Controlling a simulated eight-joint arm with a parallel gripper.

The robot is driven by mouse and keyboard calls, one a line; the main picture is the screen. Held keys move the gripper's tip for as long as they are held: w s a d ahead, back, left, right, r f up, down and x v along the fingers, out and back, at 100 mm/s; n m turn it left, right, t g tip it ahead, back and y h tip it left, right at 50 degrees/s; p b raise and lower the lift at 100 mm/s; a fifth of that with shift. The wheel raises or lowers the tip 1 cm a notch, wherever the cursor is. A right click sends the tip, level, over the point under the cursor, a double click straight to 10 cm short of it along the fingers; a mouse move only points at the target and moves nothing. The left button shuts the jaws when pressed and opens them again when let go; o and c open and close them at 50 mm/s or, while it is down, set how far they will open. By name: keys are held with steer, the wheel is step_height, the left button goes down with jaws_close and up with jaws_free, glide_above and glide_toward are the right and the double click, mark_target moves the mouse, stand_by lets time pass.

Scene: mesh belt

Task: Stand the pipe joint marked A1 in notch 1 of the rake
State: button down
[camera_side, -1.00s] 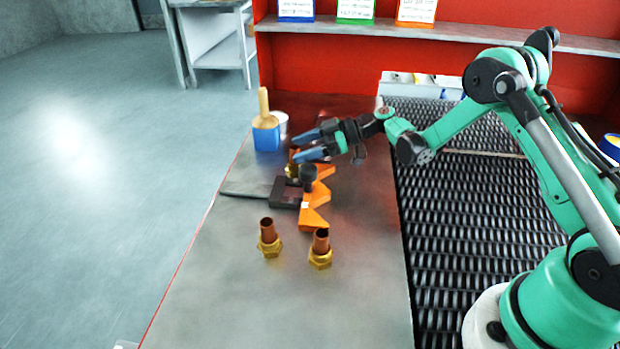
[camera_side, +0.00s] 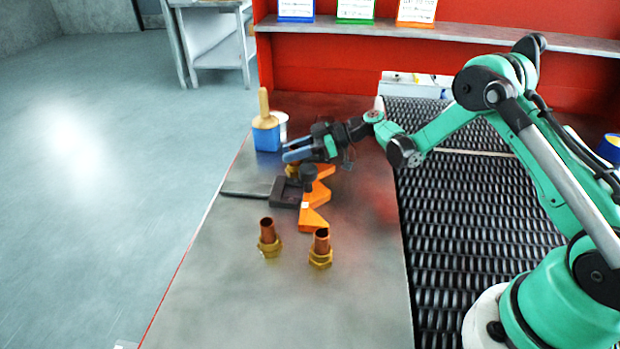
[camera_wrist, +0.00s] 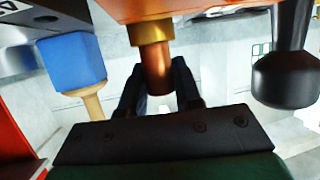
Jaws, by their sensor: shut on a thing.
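A pipe joint with a copper tube and brass nut (camera_side: 291,169) stands upright at the far end of the orange rake (camera_side: 312,219). My gripper (camera_side: 290,156) is shut on its copper top. In the wrist view, the dark fingers (camera_wrist: 158,88) sit on both sides of the copper tube (camera_wrist: 158,68), with the brass nut beyond, against or close to the orange rake (camera_wrist: 185,7). Two more pipe joints, one on the left (camera_side: 268,239) and one on the right (camera_side: 320,249), stand upright on the table in front. No A1 mark or notch number is readable.
A black knob (camera_side: 308,180) rises beside the rake, close to my gripper; it is large in the wrist view (camera_wrist: 288,75). A blue block with a wooden handle (camera_side: 266,138) stands behind left. The mesh belt (camera_side: 470,220) lies right. The table's front is clear.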

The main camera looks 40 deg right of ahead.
step_height(320, 180, up, 20)
steer(key=s+d, duration=0.4)
steer(key=s, duration=0.4)
steer(key=shift+a+f, duration=0.15)
steer(key=shift+f, duration=9.7)
steer(key=shift+f, duration=0.1)
steer(key=c, duration=0.6)
jaws_free()
